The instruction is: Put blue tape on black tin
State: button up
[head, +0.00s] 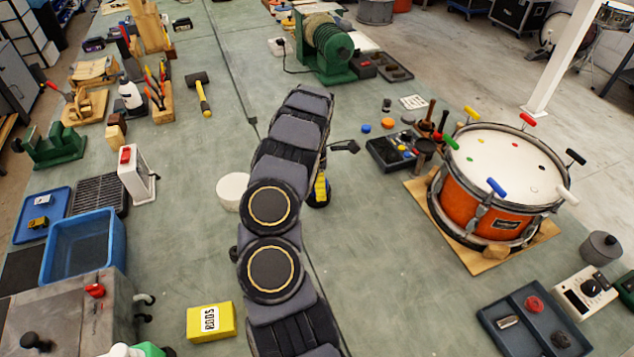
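A small blue disc (366,128), which looks like the blue tape, lies on the bench right of my arm. An orange disc (388,124) lies just right of it. A dark round piece (408,118) beyond that may be the black tin; it is too small to be sure. My gripper is mostly hidden behind my arm; a black part (345,147) sticking out to the right may belong to it, apart from the blue disc. Its fingers and anything between them cannot be made out.
A yellow-and-black item (321,190) and a white round piece (232,189) sit beside my arm.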

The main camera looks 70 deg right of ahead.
notch_tip(320, 180, up, 12)
jog(key=w+a+r+y, duration=0.1)
jog(key=w+a+r, duration=0.35)
jog(key=a, duration=0.35)
jog(key=w+a+r, duration=0.4)
jog(key=w+a, duration=0.2)
jog(key=a, duration=0.1)
jog(key=w+a+r, duration=0.1)
jog(key=a+r, duration=0.3)
jog(key=a, duration=0.9)
jog(key=s+a+r+m, duration=0.1)
jog(key=s+a+r, duration=0.1)
jog(key=s+a, duration=0.35)
jog(key=s+a+r+m, duration=0.1)
jog(key=s+a, duration=0.1)
jog(key=a, duration=0.6)
jog(key=s+a+m+g, duration=0.1)
jog(key=s+a+m, duration=0.1)
jog(key=s, duration=0.4)
jog(key=s+a+f+m+h, duration=0.1)
jog(key=s+a+m, duration=0.1)
jog(key=s, duration=0.5)
jog(key=shift+s+a+f+m+g, duration=0.15)
jog(key=shift+s+a+m+g, duration=0.2)
jog(key=shift+a, duration=0.4)
